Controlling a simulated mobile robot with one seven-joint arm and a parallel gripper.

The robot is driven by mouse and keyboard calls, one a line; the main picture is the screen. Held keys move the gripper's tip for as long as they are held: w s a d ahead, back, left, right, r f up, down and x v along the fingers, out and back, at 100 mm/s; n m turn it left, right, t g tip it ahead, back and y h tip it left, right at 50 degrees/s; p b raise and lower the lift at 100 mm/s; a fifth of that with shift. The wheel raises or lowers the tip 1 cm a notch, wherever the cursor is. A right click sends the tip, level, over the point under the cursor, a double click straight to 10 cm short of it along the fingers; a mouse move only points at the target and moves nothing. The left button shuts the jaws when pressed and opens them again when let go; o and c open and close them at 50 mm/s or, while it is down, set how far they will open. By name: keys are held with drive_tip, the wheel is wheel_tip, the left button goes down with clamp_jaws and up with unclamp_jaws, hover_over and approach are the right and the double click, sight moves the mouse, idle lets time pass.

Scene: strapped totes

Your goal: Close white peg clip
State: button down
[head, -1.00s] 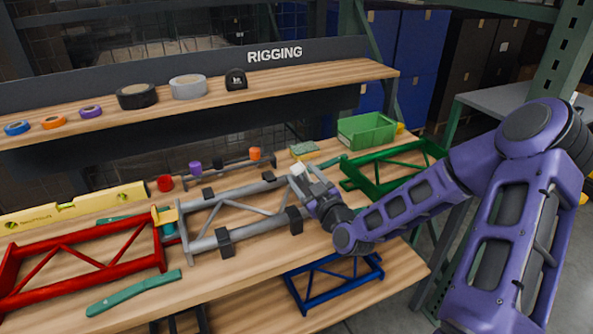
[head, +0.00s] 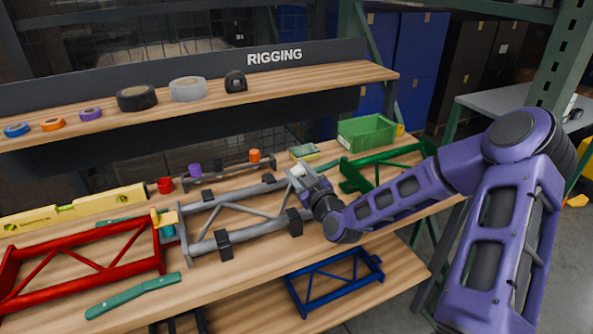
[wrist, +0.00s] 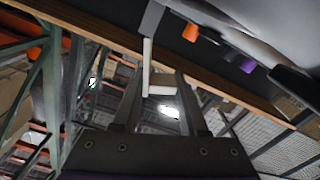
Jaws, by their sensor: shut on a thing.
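The white peg clip (wrist: 148,68) shows in the wrist view as a thin white L-shaped bar. Its lower leg lies between the two fingers of my gripper (wrist: 160,92), which is shut on it. Its upper end meets a grey block. In the head view the white clip (head: 296,171) is a small pale patch at the right end of the grey frame (head: 240,212), and my gripper (head: 304,176) is there, reaching in from the right. The fingers hide part of the clip, and I cannot tell whether it is fully closed.
A red frame (head: 85,265) lies left and a green frame (head: 380,172) right on the wooden bench. A green bin (head: 366,132) stands behind. Orange (head: 255,155) and purple (head: 195,170) pieces are on a bar behind the grey frame. A shelf with tape rolls (head: 137,98) hangs above.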

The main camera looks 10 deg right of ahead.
drive_tip(key=shift+m, duration=0.3)
drive_tip(key=m, duration=0.1)
drive_tip(key=d+m, duration=0.1)
drive_tip(key=shift+w+r+m, duration=0.1)
drive_tip(key=shift+r+m, duration=0.2)
drive_tip(key=shift+r, duration=0.05)
drive_tip(key=m, duration=0.1)
drive_tip(key=d+m, duration=0.1)
drive_tip(key=m, duration=0.1)
drive_tip(key=shift+w+d+r+m, duration=0.2)
drive_tip(key=shift+d+m, duration=0.1)
drive_tip(key=m, duration=0.1)
drive_tip(key=d+m, duration=0.1)
drive_tip(key=shift+w+d+m, duration=0.15)
drive_tip(key=shift+w+m, duration=0.05)
drive_tip(key=shift+m, duration=0.2)
drive_tip(key=shift+w+d+f+m+b, duration=0.15)
drive_tip(key=shift+d+f+m, duration=0.55)
drive_tip(key=shift+m, duration=1.35)
drive_tip(key=shift+w+d+f+m+b, duration=0.1)
drive_tip(key=shift+w+d+f+m, duration=0.35)
drive_tip(key=shift+m, duration=1.65)
drive_tip(key=shift+d+f+m+b, duration=0.1)
drive_tip(key=shift+d+f+m, duration=0.75)
drive_tip(key=shift+m, duration=1.2)
drive_tip(key=shift+d+r, duration=0.2)
drive_tip(key=shift+r, duration=0.05)
